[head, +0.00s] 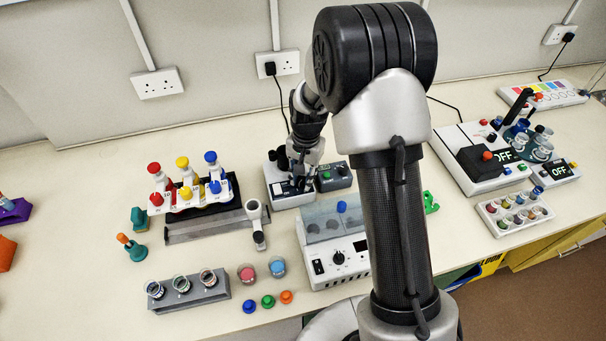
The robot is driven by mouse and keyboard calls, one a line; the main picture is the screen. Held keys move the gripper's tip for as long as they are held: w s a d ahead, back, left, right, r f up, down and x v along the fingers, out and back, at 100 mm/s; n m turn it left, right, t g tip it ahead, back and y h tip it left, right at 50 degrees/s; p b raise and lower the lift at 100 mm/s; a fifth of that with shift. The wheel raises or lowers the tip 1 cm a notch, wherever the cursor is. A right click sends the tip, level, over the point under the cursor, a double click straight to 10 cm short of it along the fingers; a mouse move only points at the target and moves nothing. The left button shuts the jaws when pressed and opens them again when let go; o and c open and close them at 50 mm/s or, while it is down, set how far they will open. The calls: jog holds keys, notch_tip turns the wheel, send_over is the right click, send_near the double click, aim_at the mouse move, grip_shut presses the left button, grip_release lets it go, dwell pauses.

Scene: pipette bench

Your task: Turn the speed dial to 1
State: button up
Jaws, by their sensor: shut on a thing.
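A small white device (287,201) with a black top part stands at the back middle of the bench, with a black cord to the wall socket. My gripper (299,184) points down over its front panel, with its fingers shut low at the panel. The speed dial is hidden by the fingers, and its pointer and the number it is at cannot be read. The fingers appear to be closed around the dial.
A grey control box (336,178) stands close right of my gripper. In front is a white machine (335,262) with a black knob. A pipette rack (190,191) stands left. Another white device (478,160) with "OFF" displays stands right. My arm covers the centre right.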

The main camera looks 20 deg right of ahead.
dwell(0.4)
jog(key=o, duration=1.1)
jog(key=shift+c, duration=0.2)
